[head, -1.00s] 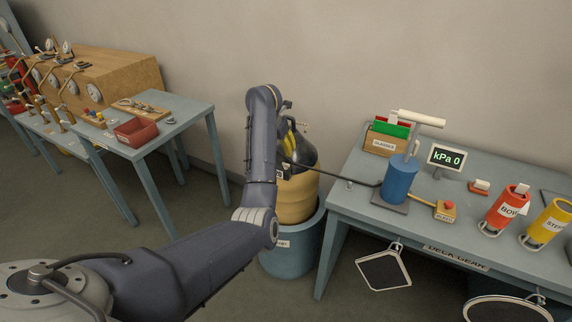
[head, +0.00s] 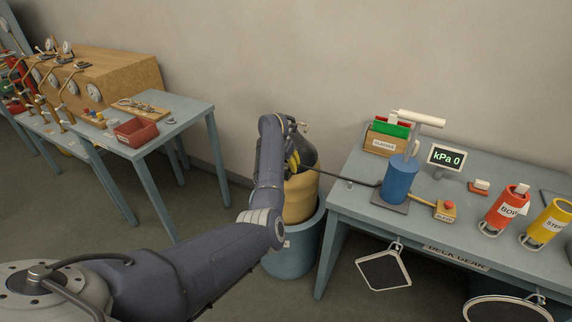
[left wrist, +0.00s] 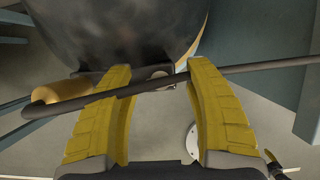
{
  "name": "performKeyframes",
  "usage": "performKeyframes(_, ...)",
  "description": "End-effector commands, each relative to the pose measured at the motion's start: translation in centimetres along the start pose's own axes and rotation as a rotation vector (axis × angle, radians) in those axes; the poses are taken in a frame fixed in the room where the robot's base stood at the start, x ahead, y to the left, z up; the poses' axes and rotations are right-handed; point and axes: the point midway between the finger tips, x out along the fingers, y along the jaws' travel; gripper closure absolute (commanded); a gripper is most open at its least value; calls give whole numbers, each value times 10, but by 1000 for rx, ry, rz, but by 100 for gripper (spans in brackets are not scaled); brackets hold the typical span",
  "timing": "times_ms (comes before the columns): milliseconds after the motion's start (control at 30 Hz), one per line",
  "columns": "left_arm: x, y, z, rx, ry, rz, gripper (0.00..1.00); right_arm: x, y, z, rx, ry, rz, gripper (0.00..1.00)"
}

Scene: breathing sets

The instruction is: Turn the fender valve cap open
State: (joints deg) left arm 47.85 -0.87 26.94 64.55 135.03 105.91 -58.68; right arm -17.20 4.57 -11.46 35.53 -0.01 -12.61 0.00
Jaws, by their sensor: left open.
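The fender (head: 300,200) is a tan cylinder with a dark rounded top (head: 307,148), standing in a blue tub (head: 292,258). My left gripper (head: 294,162) is beside the dark top, partly hidden by my arm. In the left wrist view its yellow fingers (left wrist: 155,70) are open and spread. A dark hose (left wrist: 262,66) runs across between them, and the dark fender surface (left wrist: 115,30) is just beyond. A small metallic round part (left wrist: 160,74) shows between the fingertips; I cannot tell whether it is the valve cap. My right gripper is not in view.
On the right table (head: 350,205) stand a blue pump (head: 399,180), a kPa display (head: 446,158) reading 0, and red (head: 503,210) and yellow (head: 547,225) cylinders. The hose reaches from the pump towards the fender. A table with a red bin (head: 136,131) is at left.

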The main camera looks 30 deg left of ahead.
Motion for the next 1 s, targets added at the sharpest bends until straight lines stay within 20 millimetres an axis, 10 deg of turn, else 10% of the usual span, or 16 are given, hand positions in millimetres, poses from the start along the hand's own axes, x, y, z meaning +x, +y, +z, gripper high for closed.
performKeyframes(367, 2, 0, 0, 0, 0, 0, 48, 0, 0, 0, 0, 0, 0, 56)
performKeyframes(800, 1, 0, 0, 0, 0, 0, 99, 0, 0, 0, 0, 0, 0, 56)
performKeyframes(1000, 1, 0, 0, 0, -1, 0, 100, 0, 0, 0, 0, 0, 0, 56)
